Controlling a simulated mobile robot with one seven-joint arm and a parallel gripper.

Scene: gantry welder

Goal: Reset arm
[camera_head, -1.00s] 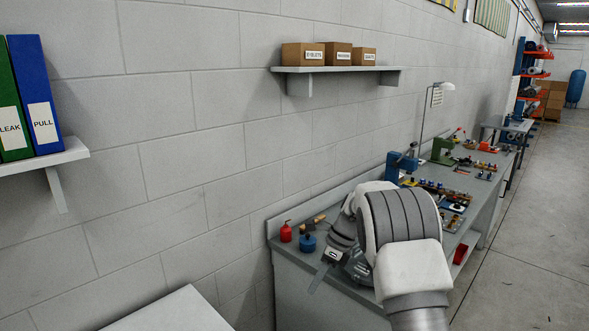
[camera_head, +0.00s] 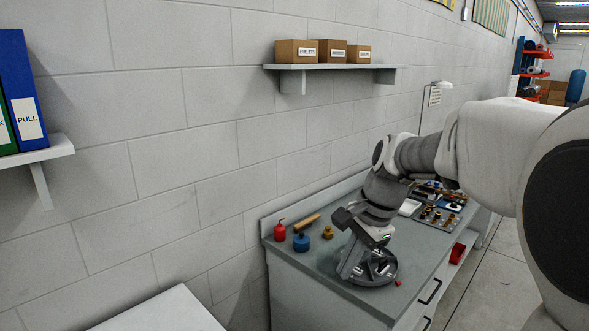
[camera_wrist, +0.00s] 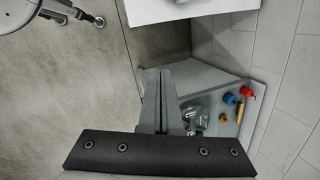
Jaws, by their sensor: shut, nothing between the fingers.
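My gripper (camera_head: 346,274) hangs over the near end of the grey workbench (camera_head: 318,262) in the head view, pointing down. My arm reaches in from the right side of that view and bends down at the wrist. In the wrist view my gripper (camera_wrist: 160,72) shows its two grey fingers pressed together with nothing between them. A round grey dish (camera_head: 385,278) with metal parts lies on the bench just beside and behind the fingers. I cannot tell the exact gap between fingers and dish. My arm hides part of the bench behind it.
A wall shelf (camera_head: 335,67) holds cardboard boxes. The floor (camera_head: 492,290) right of the bench looks clear.

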